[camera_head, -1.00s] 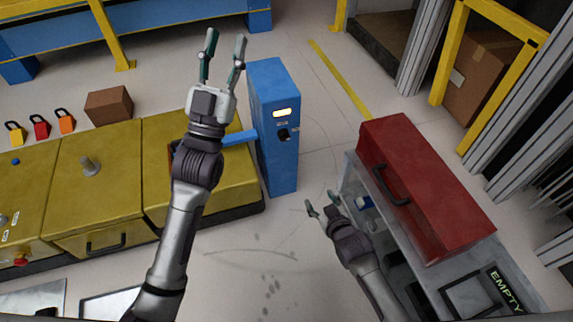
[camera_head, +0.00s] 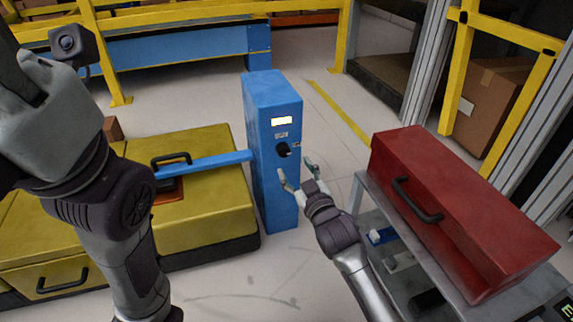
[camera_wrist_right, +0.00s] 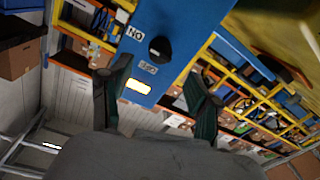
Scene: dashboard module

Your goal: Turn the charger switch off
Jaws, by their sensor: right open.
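The blue charger post (camera_head: 272,190) stands upright on the floor, with a lit panel near its top. Its black switch knob (camera_head: 283,150) sits on the front face below a small label. In the right wrist view the knob (camera_wrist_right: 160,48) lies beyond and between my fingers, with labels beside it. My right gripper (camera_head: 296,168) is open and empty, just in front of the post and slightly below the knob; I see no contact. My left arm fills the left side of the head view, and its fingertips are out of frame.
A blue bar (camera_head: 205,164) runs from the post over the yellow machine (camera_head: 205,218) on the left. A red toolbox (camera_head: 455,210) sits on a grey cart (camera_head: 362,200) at right.

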